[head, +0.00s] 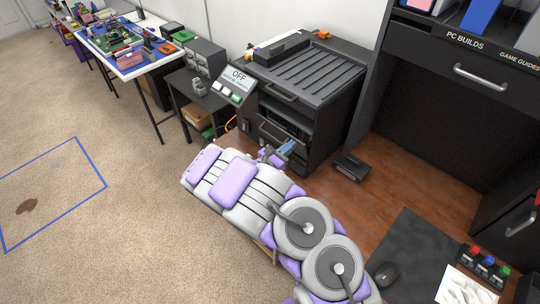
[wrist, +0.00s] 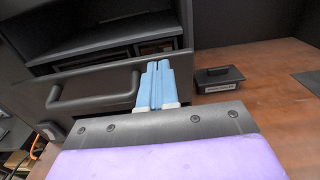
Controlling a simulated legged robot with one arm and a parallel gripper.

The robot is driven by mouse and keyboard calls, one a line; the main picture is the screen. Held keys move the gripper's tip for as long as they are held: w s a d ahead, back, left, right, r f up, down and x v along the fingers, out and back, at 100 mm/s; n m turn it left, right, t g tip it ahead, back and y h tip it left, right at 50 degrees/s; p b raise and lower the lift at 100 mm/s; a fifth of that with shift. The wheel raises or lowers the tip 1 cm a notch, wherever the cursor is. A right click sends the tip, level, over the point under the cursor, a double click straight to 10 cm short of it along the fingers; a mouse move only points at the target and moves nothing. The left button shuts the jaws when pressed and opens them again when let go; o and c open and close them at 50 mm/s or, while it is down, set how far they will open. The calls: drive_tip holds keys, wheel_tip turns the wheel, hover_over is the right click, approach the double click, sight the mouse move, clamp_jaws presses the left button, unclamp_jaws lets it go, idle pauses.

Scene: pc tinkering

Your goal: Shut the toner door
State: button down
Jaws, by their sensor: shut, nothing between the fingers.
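The black printer (head: 322,83) stands on the wooden desk, its ribbed lid on top. Its toner door (wrist: 110,78) is the front panel with a bar handle (wrist: 92,92); a dark opening shows above it in the wrist view. The door appears tilted outward, partly open. In the head view its handle (head: 270,134) shows just beyond my arm. My gripper (head: 286,147), with blue fingers, is shut and empty at the door's front. In the wrist view the fingers (wrist: 157,68) overlap the door's right part, right of the handle. I cannot tell whether they touch it.
A small black box (head: 351,165) lies on the desk right of the printer and also shows in the wrist view (wrist: 218,79). An "OFF" panel (head: 238,83) is at left. A dark mat (head: 420,245) with a mouse (head: 386,275) lies at the right front.

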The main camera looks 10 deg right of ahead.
sight(296, 139)
drive_tip(key=shift+w+d+r, duration=0.1)
drive_tip(key=shift+w+d, duration=0.1)
drive_tip(key=shift+d, duration=0.1)
drive_tip(key=shift+x, duration=0.95)
drive_tip(key=shift+w+d+r+b, duration=0.15)
drive_tip(key=shift+w+d+b, duration=0.15)
drive_tip(key=shift+d+b, duration=0.05)
drive_tip(key=p+v, duration=0.3)
drive_tip(key=v, duration=0.5)
drive_tip(key=shift+a, duration=0.1)
idle(0.3)
drive_tip(key=p+v, duration=0.3)
drive_tip(key=v, duration=1.4)
